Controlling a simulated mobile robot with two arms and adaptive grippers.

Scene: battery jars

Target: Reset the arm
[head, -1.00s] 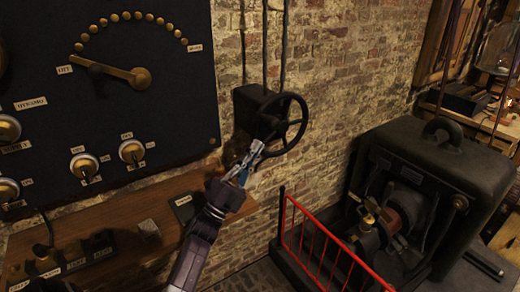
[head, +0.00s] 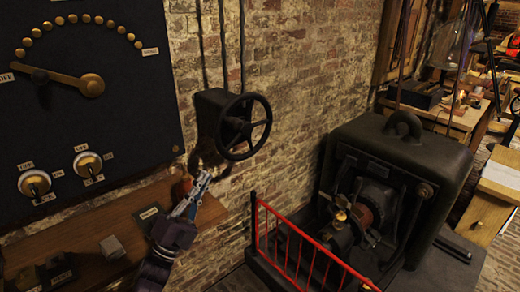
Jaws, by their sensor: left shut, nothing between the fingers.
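My left gripper (head: 201,184) is shut and empty. It is in front of the brick wall, over the right end of the wooden shelf (head: 130,204) and below the black handwheel (head: 244,127). In the picture it is clear of the wheel's rim. A small reddish thing beside the gripper is partly hidden by it. My right gripper is not in view.
A dark panel (head: 120,140) with a brass lever (head: 75,84) and knobs hangs at left. A black machine (head: 405,160) stands at right behind a red railing (head: 300,250). A cluttered workbench (head: 455,125) is at the back right.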

